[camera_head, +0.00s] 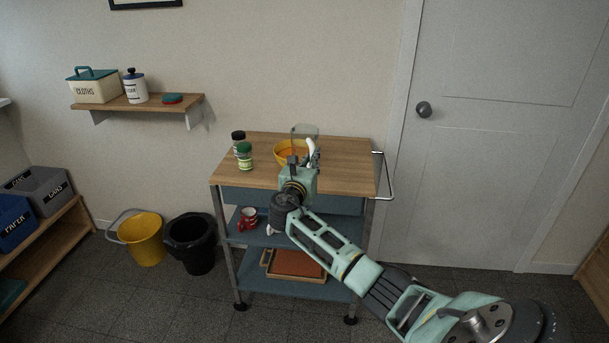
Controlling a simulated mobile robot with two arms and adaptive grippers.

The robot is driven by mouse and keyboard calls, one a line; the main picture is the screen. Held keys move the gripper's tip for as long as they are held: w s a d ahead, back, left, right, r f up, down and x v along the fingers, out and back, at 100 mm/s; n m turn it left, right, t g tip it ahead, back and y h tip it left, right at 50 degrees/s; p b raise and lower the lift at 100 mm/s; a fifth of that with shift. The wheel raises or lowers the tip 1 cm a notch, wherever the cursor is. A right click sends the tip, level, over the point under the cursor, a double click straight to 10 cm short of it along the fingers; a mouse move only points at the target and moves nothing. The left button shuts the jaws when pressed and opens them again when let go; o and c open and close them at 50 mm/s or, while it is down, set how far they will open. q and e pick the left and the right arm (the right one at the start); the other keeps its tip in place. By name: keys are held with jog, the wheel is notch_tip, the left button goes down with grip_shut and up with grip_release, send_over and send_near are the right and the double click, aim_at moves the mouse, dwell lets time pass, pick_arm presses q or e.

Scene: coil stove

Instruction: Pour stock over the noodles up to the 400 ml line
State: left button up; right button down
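A yellow-orange bowl (277,149) stands on the wooden top of the trolley (345,172). A clear, greyish vessel (305,130) shows just above and behind the bowl's right side. It looks tilted, but I cannot tell whether it is held. A white curved piece (312,148), perhaps a handle, is beside my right gripper (300,160). This gripper is at the bowl's right front and hides part of it. Its fingers are too small and overlapped to read. Noodles, liquid level and the 400 ml line cannot be made out. My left gripper is out of view.
A dark-lidded jar (238,137) and a green-lidded jar (245,157) stand left of the bowl. The trolley's right top is clear, with a metal rail (388,176) at its edge. A red mug (248,218) is on the shelf below. A yellow bucket (141,239) and black bin (191,243) stand left.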

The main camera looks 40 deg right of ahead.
pick_arm(q)
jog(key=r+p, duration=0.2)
jog(key=p, duration=0.1)
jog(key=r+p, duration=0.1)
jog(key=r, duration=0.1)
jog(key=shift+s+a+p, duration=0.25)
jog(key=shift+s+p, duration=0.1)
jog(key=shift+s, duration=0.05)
pick_arm(e)
jog(key=r, duration=0.1)
jog(key=a+r, duration=0.1)
jog(key=r, duration=0.1)
jog(key=shift+r+t, duration=0.25)
jog(key=shift+t, duration=0.05)
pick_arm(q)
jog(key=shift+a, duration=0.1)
pick_arm(e)
jog(key=shift+a+f, duration=0.1)
